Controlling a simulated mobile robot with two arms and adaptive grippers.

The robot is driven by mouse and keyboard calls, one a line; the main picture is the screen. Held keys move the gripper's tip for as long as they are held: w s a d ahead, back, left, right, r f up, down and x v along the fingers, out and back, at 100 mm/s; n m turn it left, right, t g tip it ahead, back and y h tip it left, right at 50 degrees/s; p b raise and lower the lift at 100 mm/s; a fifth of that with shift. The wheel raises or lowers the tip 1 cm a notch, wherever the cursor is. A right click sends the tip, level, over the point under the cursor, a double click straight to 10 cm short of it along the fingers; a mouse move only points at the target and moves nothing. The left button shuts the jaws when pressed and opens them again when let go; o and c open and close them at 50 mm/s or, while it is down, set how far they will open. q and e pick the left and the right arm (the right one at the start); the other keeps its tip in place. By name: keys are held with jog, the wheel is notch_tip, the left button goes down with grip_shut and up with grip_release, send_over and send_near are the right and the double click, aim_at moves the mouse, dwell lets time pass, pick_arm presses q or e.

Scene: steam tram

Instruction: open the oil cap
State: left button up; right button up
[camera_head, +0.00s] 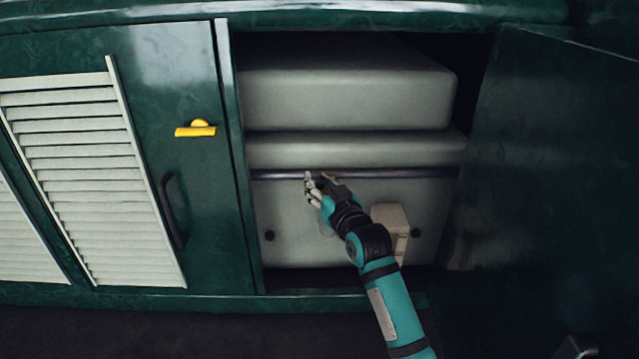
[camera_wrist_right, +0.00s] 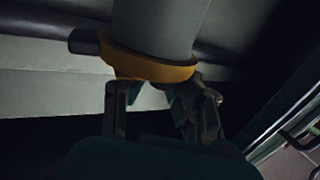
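The oil cap appears to be the part with the yellow-orange ring (camera_wrist_right: 150,68) at the end of a thick grey cylinder (camera_wrist_right: 158,25) in the right wrist view. My right gripper (camera_wrist_right: 160,100) has its fingers spread wide, with the tips close to the ring's lower edge. I cannot tell whether they touch it. In the head view my right gripper (camera_head: 316,186) is inside the open compartment, in front of the grey tank (camera_head: 290,215), near the dark horizontal bar. The cap is too small and covered to make out there. My left gripper is not in view.
A green door (camera_head: 560,170) stands open on the right of the compartment. On the left is a closed green panel (camera_head: 180,75) with a yellow latch (camera_head: 196,129) and a dark handle (camera_head: 172,210). A beige box (camera_head: 389,218) sits behind my right forearm.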

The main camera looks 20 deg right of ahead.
grip_shut()
jog(key=shift+w, duration=0.1)
